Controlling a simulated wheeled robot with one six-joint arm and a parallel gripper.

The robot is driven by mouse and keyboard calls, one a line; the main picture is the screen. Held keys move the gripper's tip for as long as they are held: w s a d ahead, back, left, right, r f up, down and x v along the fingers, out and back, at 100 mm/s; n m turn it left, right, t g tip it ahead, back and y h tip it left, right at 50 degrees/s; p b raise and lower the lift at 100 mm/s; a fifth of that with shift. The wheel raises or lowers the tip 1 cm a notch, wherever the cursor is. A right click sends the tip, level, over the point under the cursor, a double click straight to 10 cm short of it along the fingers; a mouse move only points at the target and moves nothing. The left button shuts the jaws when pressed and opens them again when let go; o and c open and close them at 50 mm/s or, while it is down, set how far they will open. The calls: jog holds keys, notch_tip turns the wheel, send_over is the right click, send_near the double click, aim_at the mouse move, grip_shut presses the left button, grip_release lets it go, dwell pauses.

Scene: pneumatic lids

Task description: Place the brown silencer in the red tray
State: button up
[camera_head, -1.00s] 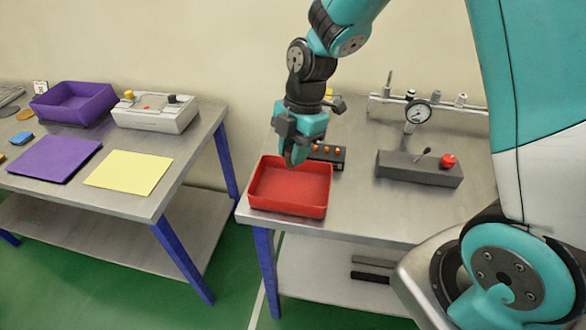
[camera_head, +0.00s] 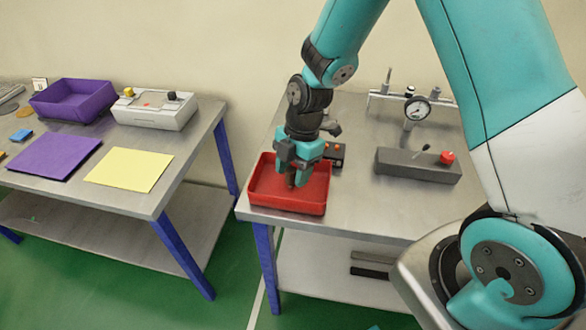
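The red tray (camera_head: 272,199) stands at the front left corner of the right-hand metal table. My gripper (camera_head: 297,180) points down over the right part of the tray, with its fingertips low, at about the tray's rim or inside it. A small brown piece, seemingly the brown silencer (camera_head: 291,181), shows between the fingers. The gripper appears shut on it. Whether the piece touches the tray floor cannot be told.
A black block with orange knobs (camera_head: 334,152) stands just behind the tray. A grey box with a red button (camera_head: 417,165) and a rail with a gauge (camera_head: 418,108) stand to the right. The left table holds a purple tray (camera_head: 72,101), purple and yellow sheets, and a grey control box (camera_head: 153,110).

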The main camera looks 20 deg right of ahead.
jog(key=b+v, duration=0.2)
jog(key=v, duration=1)
jog(key=s+a+r+m, duration=0.2)
jog(key=s+r+m, duration=0.1)
jog(key=s+m, duration=0.2)
jog(key=s+a+r+m+y, duration=0.1)
jog(key=s+a+r+m, duration=0.1)
jog(key=s+m, duration=0.3)
jog(key=s+a+r+m+t, duration=0.1)
jog(key=s+a+r+m, duration=0.2)
jog(key=s, duration=0.7)
jog(key=shift+a+r+m+y, duration=0.3)
jog(key=shift+a+r+m, duration=0.1)
jog(key=shift+m, duration=0.8)
jog(key=shift+w+d, duration=0.1)
